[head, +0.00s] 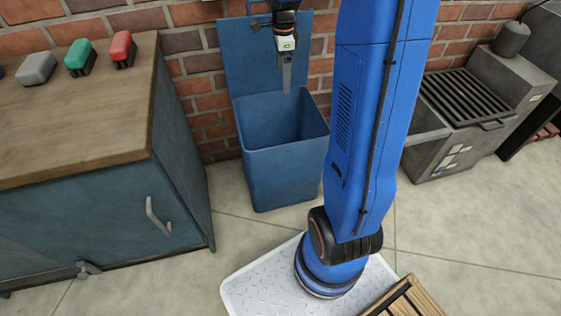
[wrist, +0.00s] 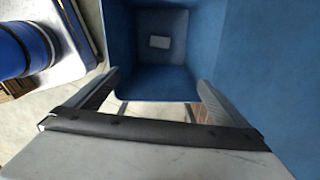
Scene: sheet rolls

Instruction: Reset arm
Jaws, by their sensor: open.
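My gripper (head: 287,82) hangs above the open blue bin, in front of its raised lid, in the head view. In the wrist view my gripper (wrist: 158,78) has its two fingers spread apart with nothing between them. The blue bin (head: 285,178) stands on the floor against the brick wall. The wrist view looks down into the bin (wrist: 148,88), where a small pale rectangular item (wrist: 160,42) lies on the bottom. My blue arm rises at the right of the bin and hides part of what is behind it.
A wooden-topped cabinet (head: 80,120) stands left of the bin, with grey (head: 36,69), green (head: 79,56) and red (head: 122,48) items on top. A grill-like unit (head: 460,110) stands at the right. A slatted wooden piece (head: 408,298) is at the bottom. Floor at right is clear.

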